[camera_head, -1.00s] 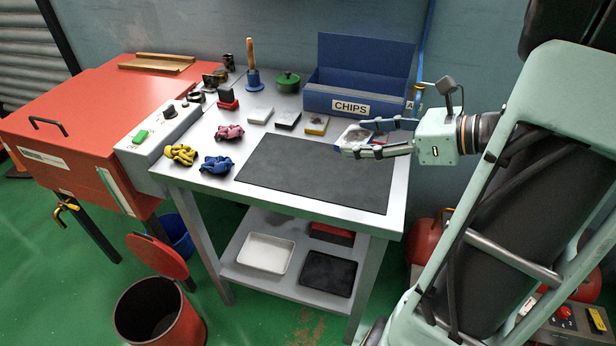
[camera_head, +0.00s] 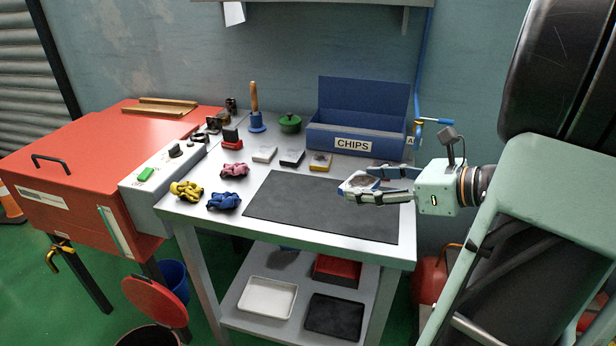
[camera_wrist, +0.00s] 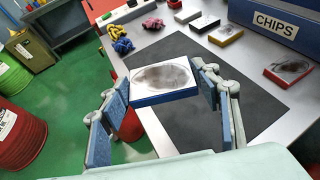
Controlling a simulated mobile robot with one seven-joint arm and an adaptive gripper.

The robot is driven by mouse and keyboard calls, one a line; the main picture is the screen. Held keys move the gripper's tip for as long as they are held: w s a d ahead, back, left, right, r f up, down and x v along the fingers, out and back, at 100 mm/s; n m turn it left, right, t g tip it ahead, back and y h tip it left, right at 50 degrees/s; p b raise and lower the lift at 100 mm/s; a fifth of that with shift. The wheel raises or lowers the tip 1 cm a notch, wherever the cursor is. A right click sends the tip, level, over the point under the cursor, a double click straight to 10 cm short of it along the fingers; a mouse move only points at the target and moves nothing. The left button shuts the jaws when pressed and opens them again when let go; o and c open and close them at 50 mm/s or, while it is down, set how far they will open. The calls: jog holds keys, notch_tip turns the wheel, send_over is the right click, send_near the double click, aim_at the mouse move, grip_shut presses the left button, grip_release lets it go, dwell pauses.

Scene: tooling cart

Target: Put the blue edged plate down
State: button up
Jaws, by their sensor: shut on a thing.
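The blue edged plate (camera_head: 358,184) is a small flat block with a dark oval smudge on its pale top. My gripper (camera_head: 372,187) is shut on it, with one finger on each side. In the wrist view the plate (camera_wrist: 163,83) sits level between the blue finger pads (camera_wrist: 164,92). It is over the right back part of the dark mat (camera_head: 300,207) on the bench. It seems to be above the mat; I cannot tell the exact gap.
Behind the mat lie white (camera_head: 264,154), black (camera_head: 292,158) and yellow edged (camera_head: 320,161) plates. A red edged plate (camera_wrist: 290,69) lies by the blue CHIPS box (camera_head: 353,145). Crumpled cloths (camera_head: 224,201) lie left. Most of the mat is clear.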

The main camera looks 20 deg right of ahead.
jog(key=b, duration=0.2)
send_over(348, 207)
jog(key=s, duration=0.1)
jog(key=f, duration=0.6)
jog(key=shift+s, duration=0.2)
jog(key=shift+w+f, duration=0.5)
jog(key=shift+f, duration=0.1)
jog(key=shift+w+f+b, duration=0.2)
jog(key=shift+f+b, duration=0.55)
jog(key=shift+f, duration=0.9)
jog(key=shift+f, duration=0.15)
jog(key=o, duration=1.7)
jog(key=shift+s, duration=0.1)
jog(key=shift+r, duration=0.2)
jog(key=p+v, duration=0.2)
jog(key=v, duration=1)
jog(key=shift+f, duration=0.15)
